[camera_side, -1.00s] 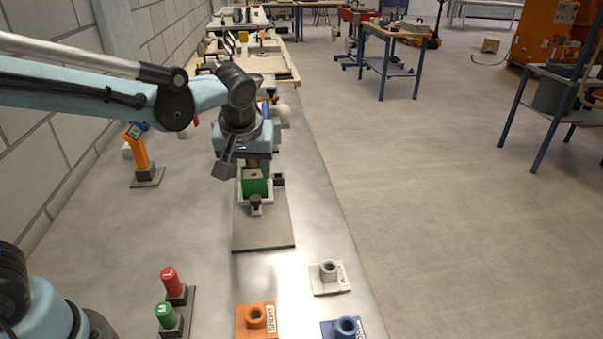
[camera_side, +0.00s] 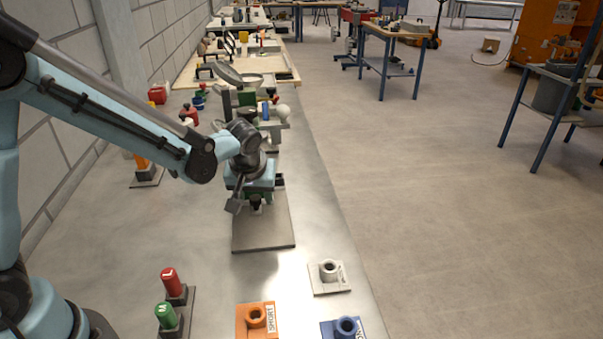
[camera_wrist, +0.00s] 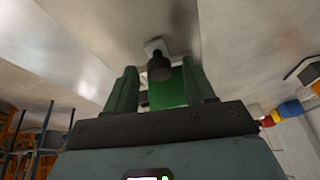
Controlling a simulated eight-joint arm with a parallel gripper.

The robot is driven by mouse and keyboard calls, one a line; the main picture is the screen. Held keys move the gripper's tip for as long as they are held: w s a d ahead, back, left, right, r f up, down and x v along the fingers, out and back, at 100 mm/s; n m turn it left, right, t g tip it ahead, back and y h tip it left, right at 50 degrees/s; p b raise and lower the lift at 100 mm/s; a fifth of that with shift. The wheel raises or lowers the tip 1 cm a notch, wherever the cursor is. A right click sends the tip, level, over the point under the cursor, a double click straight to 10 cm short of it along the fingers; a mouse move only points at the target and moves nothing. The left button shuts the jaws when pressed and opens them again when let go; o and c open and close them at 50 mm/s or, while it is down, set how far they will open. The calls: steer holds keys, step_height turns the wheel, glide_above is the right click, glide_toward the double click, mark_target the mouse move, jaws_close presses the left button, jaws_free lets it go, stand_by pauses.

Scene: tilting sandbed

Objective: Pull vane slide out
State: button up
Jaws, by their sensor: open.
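A dark knob (camera_side: 255,202) stands at the front of a green block on a grey base plate (camera_side: 262,236); it appears to be the vane slide's handle. In the wrist view the knob (camera_wrist: 160,67) lies between the two green fingers of my gripper (camera_wrist: 160,72), with open space on both sides. The fingers are apart and not closed on it. A green surface (camera_wrist: 168,92) shows behind the knob. In the side view my wrist is low over the block and hides most of it and the fingertips. How far the slide is out cannot be told.
Red (camera_side: 169,281) and green (camera_side: 165,316) cylinders stand front left. Orange (camera_side: 256,317), blue (camera_side: 346,327) and white (camera_side: 329,271) socket blocks lie in front. The bench around the base plate's front is clear. Several devices stand behind my gripper; a wall runs along the left.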

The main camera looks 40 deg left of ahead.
jaws_close()
stand_by(0.3)
steer(key=s+d, duration=0.8)
steer(key=shift+s+d, duration=0.1)
steer(key=shift+s, duration=0.05)
jaws_free()
steer(key=v, duration=1.2)
stand_by(0.3)
